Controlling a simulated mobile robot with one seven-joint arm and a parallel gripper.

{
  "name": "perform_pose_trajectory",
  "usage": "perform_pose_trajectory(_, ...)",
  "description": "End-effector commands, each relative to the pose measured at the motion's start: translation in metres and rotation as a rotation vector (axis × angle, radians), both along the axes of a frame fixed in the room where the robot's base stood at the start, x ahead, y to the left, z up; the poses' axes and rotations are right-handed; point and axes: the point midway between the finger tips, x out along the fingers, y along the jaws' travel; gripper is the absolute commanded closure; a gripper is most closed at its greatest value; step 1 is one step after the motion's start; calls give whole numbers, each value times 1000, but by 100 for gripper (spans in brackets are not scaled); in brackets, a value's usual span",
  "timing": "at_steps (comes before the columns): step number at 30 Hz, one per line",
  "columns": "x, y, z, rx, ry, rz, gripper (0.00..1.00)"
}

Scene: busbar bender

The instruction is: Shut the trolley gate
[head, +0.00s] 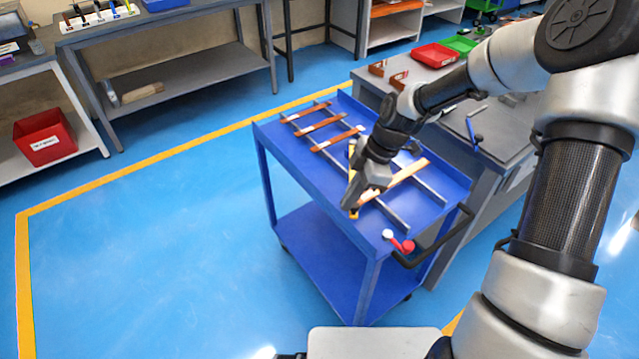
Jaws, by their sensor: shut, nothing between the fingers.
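The blue trolley (262,140) stands in the middle of the head view, beside the grey workbench. My gripper (352,204) is over the trolley's top deck, pointing down and towards the front left. Its fingers are shut with nothing between them. A yellow piece (353,214) shows just at the fingertips, and more yellow shows behind the gripper; whether it is the gate, and whether they touch, I cannot tell. A red and white knobbed part (399,242) is at the trolley's near right corner, by the black handle (437,240). My gripper and wrist hide part of the deck.
Several copper bars (320,124) lie across grey rails on the deck, and a pale bar (402,180) lies by my gripper. The grey workbench (505,135) is close on the right, with red (434,55) and green trays. Blue floor (150,250) is clear on the left.

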Motion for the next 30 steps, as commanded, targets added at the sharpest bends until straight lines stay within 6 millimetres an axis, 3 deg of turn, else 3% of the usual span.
perform_pose_trajectory(6,2,-59,4,2,1,198,100)
perform_pose_trajectory(15,19,-128,0,0,-2,460,100)
perform_pose_trajectory(21,34,-160,-1,-1,-2,590,100)
perform_pose_trajectory(30,48,-183,0,-1,-2,692,100)
